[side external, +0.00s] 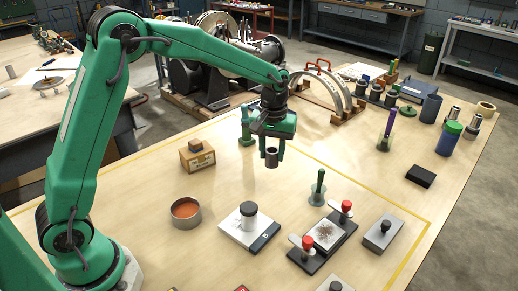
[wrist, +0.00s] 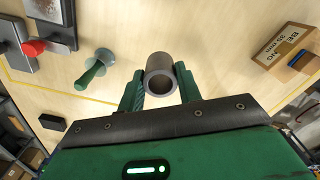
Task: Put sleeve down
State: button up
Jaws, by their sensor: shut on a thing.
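The sleeve (side external: 271,159) is a short, dark grey, hollow tube. My gripper (side external: 273,150) is shut on it and holds it above the wooden table (side external: 340,165), near the middle of the side view. In the wrist view the sleeve (wrist: 161,77) sits between the two green fingers of my gripper (wrist: 160,88), with its open end facing the camera. The table shows beyond it, and the sleeve looks clear of it.
A cardboard box (side external: 198,162) with a small block on top stands left of my gripper. A green-handled tool (side external: 318,188), a clamp fixture (side external: 323,236), a scale with a jar (side external: 248,218) and a round cup (side external: 185,211) stand nearer the front. Bare tabletop lies between them.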

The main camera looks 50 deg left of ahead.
jog(key=shift+w, duration=0.15)
jog(key=w+d+n, duration=0.1)
jog(key=w+d, duration=0.2)
jog(key=w, duration=1.1)
jog(key=shift+w+d+f+n, duration=0.2)
jog(key=shift+f+n, duration=0.15)
jog(key=shift+n, duration=0.05)
jog(key=shift+f, duration=0.1)
jog(key=shift+f, duration=4.9)
jog(key=shift+f, duration=0.2)
jog(key=o, duration=1.1)
